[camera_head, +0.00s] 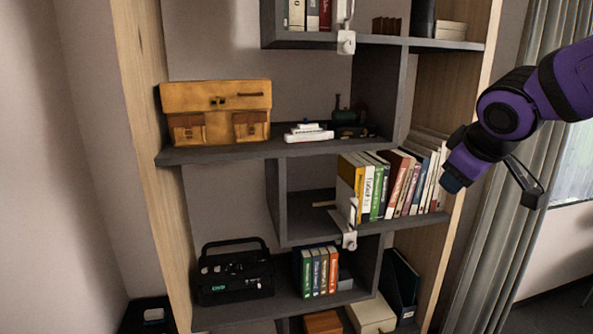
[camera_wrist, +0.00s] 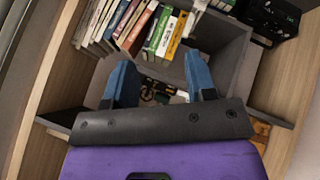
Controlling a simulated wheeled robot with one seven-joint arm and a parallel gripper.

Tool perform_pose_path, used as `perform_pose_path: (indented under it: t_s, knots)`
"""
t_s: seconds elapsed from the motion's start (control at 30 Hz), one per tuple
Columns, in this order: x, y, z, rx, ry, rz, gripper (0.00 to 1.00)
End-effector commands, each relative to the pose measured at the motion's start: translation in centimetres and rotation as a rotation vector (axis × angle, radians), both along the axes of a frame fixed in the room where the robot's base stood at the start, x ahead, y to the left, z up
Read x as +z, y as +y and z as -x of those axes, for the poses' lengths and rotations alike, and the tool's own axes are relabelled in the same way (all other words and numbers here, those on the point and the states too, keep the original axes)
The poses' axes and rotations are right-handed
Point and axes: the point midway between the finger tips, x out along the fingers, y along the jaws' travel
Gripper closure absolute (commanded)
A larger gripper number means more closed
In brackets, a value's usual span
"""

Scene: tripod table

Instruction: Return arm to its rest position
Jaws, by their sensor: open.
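My purple arm comes in from the right in the head view, in front of the right side of the bookshelf. My gripper (camera_wrist: 160,85) shows in the wrist view with its two blue fingers spread apart and nothing between them. In the head view, the end of my gripper (camera_head: 452,182) hangs just right of the row of books on the middle shelf, and I cannot tell whether it touches anything.
A wooden side panel (camera_head: 455,230) stands close to my gripper. A grey curtain (camera_head: 500,240) and a window (camera_head: 575,165) are at the right.

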Motion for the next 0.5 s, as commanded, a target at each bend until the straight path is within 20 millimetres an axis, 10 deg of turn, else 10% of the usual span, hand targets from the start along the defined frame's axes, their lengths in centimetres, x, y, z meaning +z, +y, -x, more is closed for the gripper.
perform_pose_path:
  t_s: [0.5]
  knots:
    - [-0.2,-1.6,17.6,-0.439,0.160,-0.381,0.49]
